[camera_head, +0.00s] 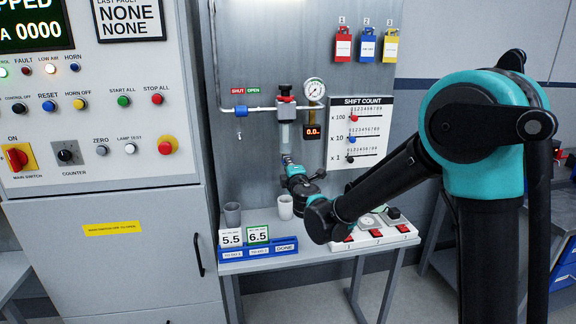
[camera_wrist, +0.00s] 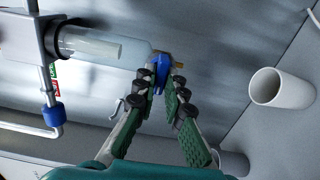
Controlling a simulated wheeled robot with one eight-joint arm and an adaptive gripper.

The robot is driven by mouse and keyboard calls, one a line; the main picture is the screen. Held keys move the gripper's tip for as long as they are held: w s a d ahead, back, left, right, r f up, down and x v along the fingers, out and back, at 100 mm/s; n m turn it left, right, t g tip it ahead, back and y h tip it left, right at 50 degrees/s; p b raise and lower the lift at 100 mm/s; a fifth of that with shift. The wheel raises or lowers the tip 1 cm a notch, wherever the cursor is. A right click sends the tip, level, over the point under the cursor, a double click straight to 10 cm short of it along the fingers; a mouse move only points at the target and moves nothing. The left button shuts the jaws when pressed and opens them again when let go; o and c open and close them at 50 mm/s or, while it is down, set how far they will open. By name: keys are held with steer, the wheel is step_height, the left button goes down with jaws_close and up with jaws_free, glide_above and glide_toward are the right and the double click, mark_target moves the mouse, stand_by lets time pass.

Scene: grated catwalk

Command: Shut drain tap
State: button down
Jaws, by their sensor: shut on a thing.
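The drain tap (camera_wrist: 161,68) shows in the wrist view as a small blue lever with a brass-coloured end, at the tip of the clear bowl (camera_wrist: 110,48). My gripper (camera_wrist: 163,84) has its dark-tipped fingers on either side of the blue lever and is shut on it. In the head view, my gripper (camera_head: 287,160) is just below the bowl (camera_head: 284,136) on the metal panel. The tap itself is hidden there by my gripper. The fingers also cover part of the lever in the wrist view, so its exact angle is hard to tell.
A pressure gauge (camera_head: 313,89) and a red display (camera_head: 312,131) sit right of the bowl. A blue pipe valve (camera_head: 241,110) is left, under SHUT/OPEN labels. A white cup (camera_head: 285,207) and a grey cup (camera_head: 232,214) stand on the bench below. A control cabinet (camera_head: 100,240) stands left.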

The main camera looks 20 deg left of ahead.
steer(key=c, duration=1.6)
jaws_free()
steer(key=shift+s, duration=0.1)
steer(key=v, duration=1.2)
steer(key=shift+f, duration=0.1)
